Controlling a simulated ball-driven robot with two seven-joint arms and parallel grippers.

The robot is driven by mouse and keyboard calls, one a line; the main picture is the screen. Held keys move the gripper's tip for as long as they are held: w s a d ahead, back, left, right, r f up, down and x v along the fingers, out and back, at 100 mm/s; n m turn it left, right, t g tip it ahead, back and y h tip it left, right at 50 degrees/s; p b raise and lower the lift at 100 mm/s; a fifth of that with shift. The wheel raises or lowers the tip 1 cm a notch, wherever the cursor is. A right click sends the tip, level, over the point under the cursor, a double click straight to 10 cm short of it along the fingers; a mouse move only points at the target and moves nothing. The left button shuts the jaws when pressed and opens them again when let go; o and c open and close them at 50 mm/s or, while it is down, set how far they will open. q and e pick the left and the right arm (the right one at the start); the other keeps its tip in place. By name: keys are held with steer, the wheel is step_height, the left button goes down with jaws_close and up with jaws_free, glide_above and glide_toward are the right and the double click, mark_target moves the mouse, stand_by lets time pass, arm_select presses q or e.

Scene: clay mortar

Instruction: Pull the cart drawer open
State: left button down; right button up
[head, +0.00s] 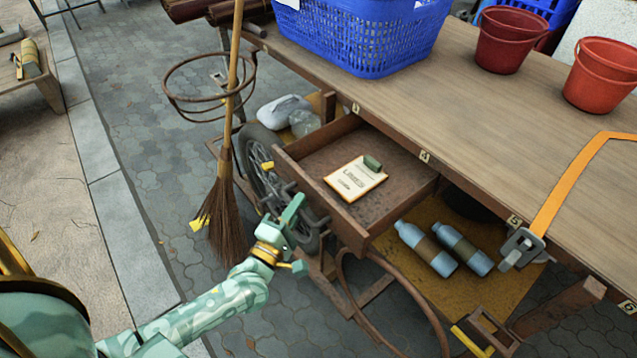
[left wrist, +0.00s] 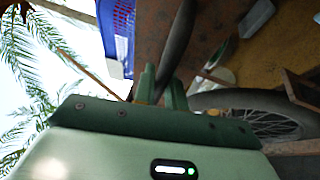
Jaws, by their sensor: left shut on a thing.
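The cart drawer (head: 408,192) stands pulled out from under the wooden cart top, its brown inside showing. A paper card (head: 350,181) and a small green block (head: 372,163) lie in it. My left gripper (head: 291,214) is at the outside of the drawer front and is shut on its dark bar handle. In the left wrist view the handle (left wrist: 177,45) runs between the two green fingers (left wrist: 161,88). The fingers hide part of the handle. My right gripper is in neither view.
A blue basket (head: 365,40) and red buckets (head: 505,40) stand on the cart top (head: 480,110). A broom (head: 222,215) hangs left of the drawer, near a wheel (head: 262,165). Bottles (head: 425,248) lie on the lower shelf. Paving in front is open.

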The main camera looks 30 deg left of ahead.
arm_select(q)
steer(key=shift+s+a+f+p, duration=0.1)
steer(key=shift+s+a+p, duration=0.15)
steer(key=shift+s, duration=0.6)
steer(key=shift+s+a+r+p, duration=0.15)
steer(key=shift+s+a, duration=0.2)
steer(key=shift+s, duration=0.55)
steer(key=shift+s+a+f+p, duration=0.2)
steer(key=shift+s+a, duration=0.1)
steer(key=shift+s, duration=0.55)
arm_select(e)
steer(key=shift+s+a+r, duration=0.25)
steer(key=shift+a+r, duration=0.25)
arm_select(q)
steer(key=c, duration=1.5)
jaws_free()
steer(key=shift+o, duration=0.2)
